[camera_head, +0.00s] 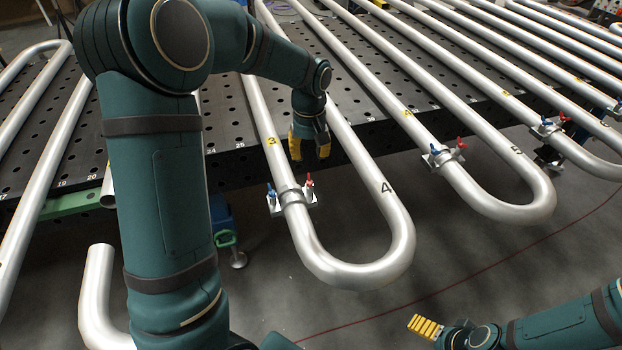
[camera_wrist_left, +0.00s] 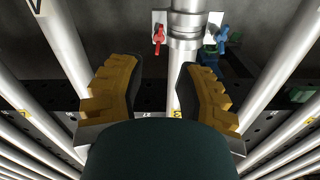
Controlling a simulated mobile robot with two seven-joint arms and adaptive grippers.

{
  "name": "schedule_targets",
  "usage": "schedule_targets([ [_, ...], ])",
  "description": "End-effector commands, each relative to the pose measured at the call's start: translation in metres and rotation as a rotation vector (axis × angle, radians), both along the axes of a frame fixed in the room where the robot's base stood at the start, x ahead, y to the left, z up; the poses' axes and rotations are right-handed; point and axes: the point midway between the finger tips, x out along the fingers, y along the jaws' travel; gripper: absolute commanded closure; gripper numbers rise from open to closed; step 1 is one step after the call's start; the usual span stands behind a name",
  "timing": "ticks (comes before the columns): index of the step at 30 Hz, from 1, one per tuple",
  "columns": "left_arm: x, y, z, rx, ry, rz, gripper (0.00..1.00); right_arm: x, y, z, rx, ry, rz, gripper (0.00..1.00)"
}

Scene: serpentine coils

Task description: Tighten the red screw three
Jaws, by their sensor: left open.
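The red screw three (camera_head: 309,182) stands on the metal clamp (camera_head: 291,197) around the coil tube marked 3, with a blue screw (camera_head: 271,190) on the clamp's other side. My left gripper (camera_head: 309,148) is open and empty, pointing down just above and behind the red screw, apart from it. In the left wrist view the red screw (camera_wrist_left: 158,36) lies beyond the fingertips, nearer the left finger, and the blue screw (camera_wrist_left: 222,38) is to the right. My right gripper (camera_head: 426,327) is low at the right, away from the clamp; only part of its yellow finger shows.
Long steel serpentine tubes (camera_head: 478,200) run across a black perforated table (camera_head: 235,160). Other clamps with red and blue screws (camera_head: 443,155) sit to the right. The U-bends overhang the table's edge. Open floor (camera_head: 480,270) lies in front, crossed by a red cable.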

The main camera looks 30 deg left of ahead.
Motion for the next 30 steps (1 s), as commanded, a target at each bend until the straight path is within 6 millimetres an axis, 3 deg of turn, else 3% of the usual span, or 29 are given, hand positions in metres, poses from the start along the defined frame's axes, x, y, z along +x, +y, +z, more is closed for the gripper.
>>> schedule_targets([
  [6, -0.001, 0.000, -0.047, -0.001, 0.004, -0.001, 0.66, -0.002, 0.000, -0.007, 0.001, 0.005, 0.004, 0.02],
  [15, 0.000, 0.000, -0.089, -0.001, 0.002, -0.002, 0.66, -0.004, 0.001, -0.012, 0.002, 0.009, 0.008, 0.02],
  [29, 0.000, 0.000, -0.097, -0.001, -0.001, -0.001, 0.66, -0.004, 0.001, -0.013, 0.003, 0.009, 0.008, 0.02],
  [30, 0.000, 0.000, -0.097, -0.001, -0.001, -0.001, 0.80, -0.004, 0.001, -0.013, 0.003, 0.009, 0.008, 0.02],
])
